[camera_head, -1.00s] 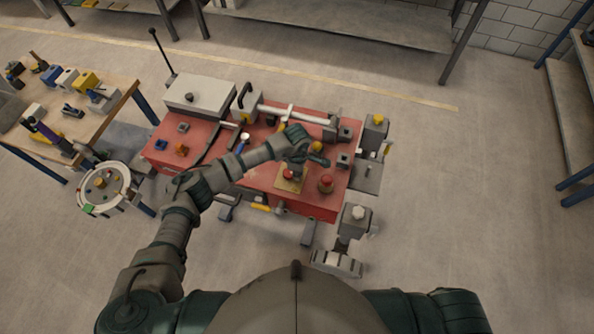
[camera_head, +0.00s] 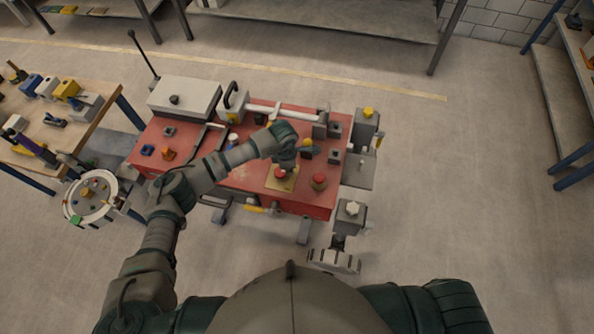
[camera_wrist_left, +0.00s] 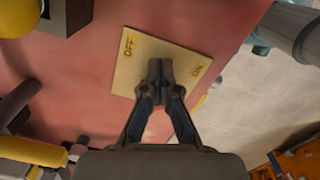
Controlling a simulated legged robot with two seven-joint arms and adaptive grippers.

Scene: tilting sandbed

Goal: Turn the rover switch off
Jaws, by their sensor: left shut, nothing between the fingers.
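The red-topped rover (camera_head: 245,192) stands ahead of me. A tan switch plate (camera_head: 270,184) lies on its top near the front edge. The plate also shows in the left wrist view (camera_wrist_left: 190,52), with OFF lettered at its left and ON at its right. My left gripper (camera_head: 284,164) is over the plate. In the left wrist view the gripper (camera_wrist_left: 160,68) has its fingers together, empty, in front of the plate's middle. The switch lever is mostly hidden behind the fingers; a red part shows below them. I cannot tell whether they touch it. My right gripper is out of view.
A red knob (camera_head: 319,181) stands right of the plate. A white box (camera_head: 184,98) and a white bar (camera_head: 285,111) sit on the rover's back. A wooden table (camera_head: 85,132) with tools and a round stand (camera_head: 70,207) are at the left. The floor at right is clear.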

